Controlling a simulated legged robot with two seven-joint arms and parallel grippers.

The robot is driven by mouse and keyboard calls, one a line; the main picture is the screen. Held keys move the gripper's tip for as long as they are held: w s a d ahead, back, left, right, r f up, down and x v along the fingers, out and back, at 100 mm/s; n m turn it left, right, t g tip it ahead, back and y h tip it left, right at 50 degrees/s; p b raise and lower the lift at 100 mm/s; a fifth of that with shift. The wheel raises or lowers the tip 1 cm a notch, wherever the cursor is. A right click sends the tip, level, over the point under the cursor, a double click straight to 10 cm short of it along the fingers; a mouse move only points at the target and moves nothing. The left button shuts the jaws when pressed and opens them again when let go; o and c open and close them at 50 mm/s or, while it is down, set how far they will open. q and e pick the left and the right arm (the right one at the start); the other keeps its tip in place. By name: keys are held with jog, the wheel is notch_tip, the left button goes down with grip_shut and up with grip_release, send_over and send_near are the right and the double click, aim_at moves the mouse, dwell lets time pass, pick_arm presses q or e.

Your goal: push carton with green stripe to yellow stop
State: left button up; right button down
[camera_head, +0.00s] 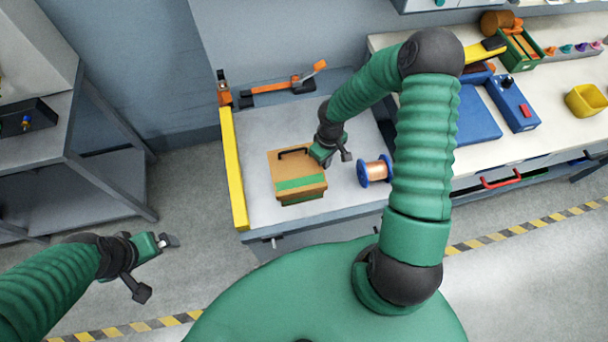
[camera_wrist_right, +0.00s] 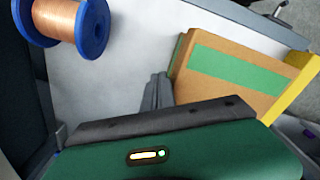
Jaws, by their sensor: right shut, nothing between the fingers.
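The carton with the green stripe (camera_head: 285,163) is a brown box with a dark handle on top, standing on the grey bench top. The yellow stop (camera_head: 234,170) is a long bar along the bench's left edge; a strip of bare bench shows between it and the carton. My right gripper (camera_head: 326,162) is shut and empty beside the carton's right side. In the right wrist view its fingers (camera_wrist_right: 157,91) are close to the carton (camera_wrist_right: 232,70); contact is unclear. My left gripper (camera_head: 168,241) hangs over the floor at lower left, away from the bench; its jaw opening is unclear.
A copper wire spool with blue flanges (camera_head: 375,171) stands right of my right gripper. An orange clamp-like tool (camera_head: 283,86) lies along the bench's back edge. A side counter (camera_head: 385,42) with a blue case and yellow bin is at right. A grey shelf (camera_head: 100,170) stands left.

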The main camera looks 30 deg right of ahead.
aim_at(299, 167)
jog(key=shift+w+a+b, duration=0.35)
jog(key=shift+w+a, duration=0.2)
jog(key=shift+a, duration=1.1)
jog(key=shift+w+a+b, duration=0.4)
jog(key=shift+w+a, duration=0.1)
jog(key=shift+a, duration=1.2)
jog(key=shift+w+a+b, duration=0.35)
jog(key=shift+w+a, duration=0.2)
jog(key=shift+a, duration=1.1)
jog(key=shift+s+d+r+p, duration=0.1)
jog(key=shift+s+d+p, duration=0.15)
jog(key=shift+d, duration=0.25)
jog(key=shift+s+d+p, duration=0.1)
jog(key=shift+d+p, duration=0.1)
jog(key=shift+d, duration=0.3)
notch_tip(299, 167, up, 8)
jog(key=p, duration=0.7)
jog(key=s+a+r+m+t, duration=0.1)
jog(key=s+r, duration=0.4)
jog(key=r, duration=0.2)
jog(key=s+a+r+m+t, duration=0.1)
jog(key=s+r, duration=0.3)
jog(key=r, duration=0.4)
jog(key=shift+s+a+r+t+b, duration=0.15)
jog(key=shift+s+a+t+b, duration=0.2)
jog(key=shift+a, duration=0.45)
